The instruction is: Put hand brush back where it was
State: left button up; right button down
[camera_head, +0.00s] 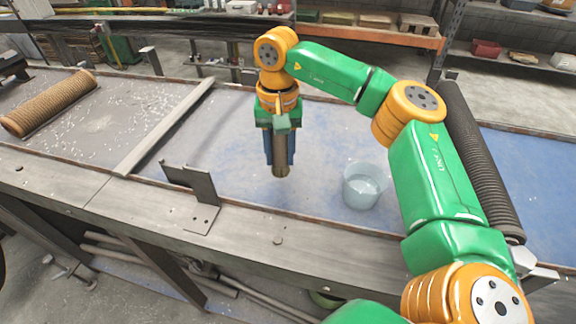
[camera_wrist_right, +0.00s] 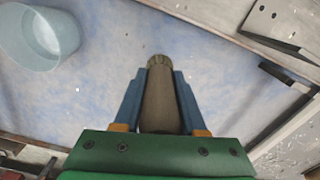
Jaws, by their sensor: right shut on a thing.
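My right gripper (camera_head: 280,158) points down over the blue-grey table surface in the head view. It is shut on a brownish cylindrical thing, the hand brush by its look (camera_head: 281,170), whose end sticks out below the blue fingers. In the right wrist view the brush (camera_wrist_right: 161,100) lies between the two blue fingers (camera_wrist_right: 160,100), its tip pointing away from the wrist. The bristles cannot be made out. I cannot tell whether its lower end touches the surface. My left gripper is not in view.
A translucent bucket (camera_head: 364,187) stands on the table right of my right gripper; it also shows in the wrist view (camera_wrist_right: 40,38). A metal bracket (camera_head: 192,184) is on the front rail. A brown ribbed roller (camera_head: 48,103) lies far left, a dark ribbed tube (camera_head: 478,150) at right.

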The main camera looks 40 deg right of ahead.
aim_at(287, 169)
jog(key=f, duration=0.1)
jog(key=d+f, duration=0.1)
jog(key=f, duration=0.3)
jog(key=shift+d+f+p, duration=0.1)
jog(key=shift+d+p, duration=0.25)
jog(key=shift+p, duration=0.05)
jog(key=shift+f, duration=0.3)
jog(key=shift+c, duration=2.4)
grip_release()
jog(key=shift+r, duration=0.1)
notch_tip(287, 169, up, 12)
jog(key=shift+r, duration=0.1)
